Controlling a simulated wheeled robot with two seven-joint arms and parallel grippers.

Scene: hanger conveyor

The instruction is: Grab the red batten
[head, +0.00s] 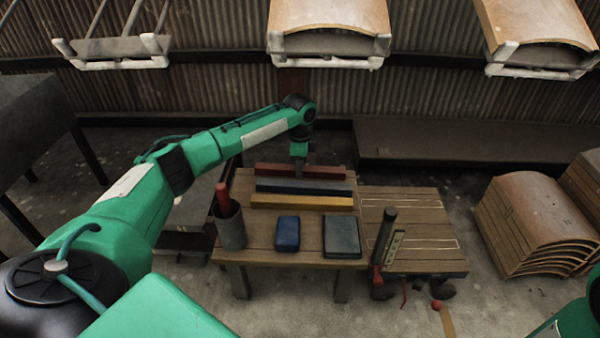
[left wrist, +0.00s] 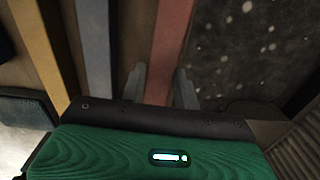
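The red batten (head: 300,171) lies flat at the back of the wooden table, behind a blue-grey batten (head: 304,187) and a yellow batten (head: 301,202). My left gripper (head: 299,170) points down at the middle of the red batten. In the left wrist view my left gripper (left wrist: 160,80) has its two grey fingers apart, one on each side of the red batten (left wrist: 170,35). My right gripper is not in view; only a green part of my right arm shows at bottom right.
The table (head: 262,233) also holds a cup with a red-handled tool (head: 231,228), a blue box (head: 287,233) and a dark green box (head: 341,237). A low cart (head: 425,262) stands right of it. Curved boards (head: 530,215) are stacked further right. Hangers (head: 327,62) hang above.

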